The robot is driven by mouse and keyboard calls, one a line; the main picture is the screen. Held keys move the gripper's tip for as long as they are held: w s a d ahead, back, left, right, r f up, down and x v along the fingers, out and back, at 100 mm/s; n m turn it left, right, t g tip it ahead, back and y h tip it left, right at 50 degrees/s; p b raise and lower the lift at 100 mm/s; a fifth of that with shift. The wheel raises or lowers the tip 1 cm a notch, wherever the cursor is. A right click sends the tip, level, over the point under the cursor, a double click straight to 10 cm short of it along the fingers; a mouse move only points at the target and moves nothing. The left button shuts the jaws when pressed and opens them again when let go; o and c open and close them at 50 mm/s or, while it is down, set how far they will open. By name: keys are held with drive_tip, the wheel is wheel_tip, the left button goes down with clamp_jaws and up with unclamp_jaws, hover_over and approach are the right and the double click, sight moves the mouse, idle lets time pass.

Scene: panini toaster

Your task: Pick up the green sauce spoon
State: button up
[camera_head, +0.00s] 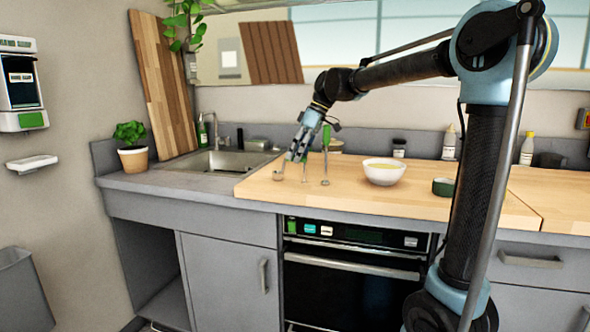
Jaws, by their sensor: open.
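A utensil with a green handle (326,137) and a thin shaft stands upright on the wooden counter board, just right of my gripper. It looks like the green sauce spoon, but its lower end is too small to make out clearly. My gripper (293,158) is open and points down over the left part of the board. It is close to the green handle in the picture; whether they touch cannot be told. Small thin utensil parts (304,175) show below and beside my gripper.
A white bowl (384,171) with yellowish contents stands right of the utensil. A small dark green container (443,187) is farther right. Bottles (449,143) and jars line the back wall. The sink (222,161) is at the left. The board's front (380,205) is clear.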

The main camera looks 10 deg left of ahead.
drive_tip(key=shift+x, duration=1.05)
clamp_jaws()
drive_tip(key=shift+r, duration=0.1)
wheel_tip(320, 180, up, 10)
drive_tip(key=shift+f, duration=0.1)
idle(0.5)
